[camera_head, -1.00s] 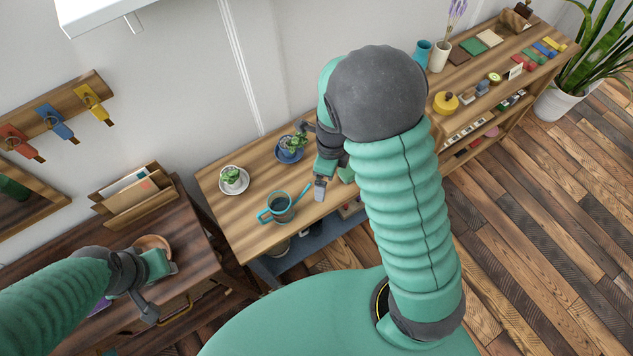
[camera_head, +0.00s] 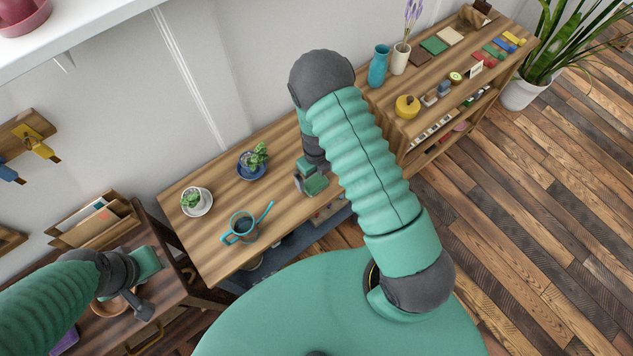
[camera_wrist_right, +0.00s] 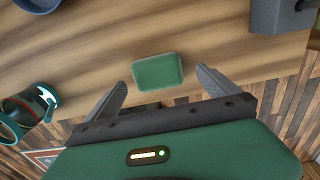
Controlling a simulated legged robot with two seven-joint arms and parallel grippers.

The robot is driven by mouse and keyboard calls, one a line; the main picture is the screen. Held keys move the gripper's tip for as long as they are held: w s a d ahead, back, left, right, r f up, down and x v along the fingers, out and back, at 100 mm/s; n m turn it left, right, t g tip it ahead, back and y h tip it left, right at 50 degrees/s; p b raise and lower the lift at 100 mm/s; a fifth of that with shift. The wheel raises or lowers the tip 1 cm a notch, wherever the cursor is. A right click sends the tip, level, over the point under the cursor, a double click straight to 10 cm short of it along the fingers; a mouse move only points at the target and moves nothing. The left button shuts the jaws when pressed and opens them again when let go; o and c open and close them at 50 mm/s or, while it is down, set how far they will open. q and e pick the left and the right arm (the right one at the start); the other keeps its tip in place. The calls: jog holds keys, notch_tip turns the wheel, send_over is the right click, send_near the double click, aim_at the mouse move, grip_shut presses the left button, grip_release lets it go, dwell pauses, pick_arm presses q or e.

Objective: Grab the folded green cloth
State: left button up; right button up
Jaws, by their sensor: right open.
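The folded green cloth (camera_wrist_right: 158,72) is a small green rectangle with rounded corners. It lies flat on the wooden table in the right wrist view, in front of my right gripper (camera_wrist_right: 161,79). The gripper's two grey fingers are spread, one to either side of the cloth, with gaps and nothing held. In the head view my right gripper (camera_head: 308,182) is over the table's right part, and I cannot make out the cloth there. My left gripper (camera_head: 143,290) is over the dark desk at the lower left; its jaw opening is unclear.
On the wooden table (camera_head: 215,258) stand a teal watering can (camera_head: 242,228), a plant in a blue pot (camera_head: 252,166) and one in a white pot (camera_head: 197,203). A shelf (camera_head: 420,82) at the right holds a teal vase (camera_head: 378,66) and a green square (camera_head: 434,45).

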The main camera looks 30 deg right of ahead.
aim_at(315, 184)
jog(key=f, duration=0.3)
jog(key=shift+w+a, duration=0.1)
jog(key=shift+a, duration=0.1)
jog(key=shift+a+r, duration=0.15)
jog(key=shift+r, duration=0.05)
jog(key=c, duration=1.3)
jog(key=shift+c, duration=0.3)
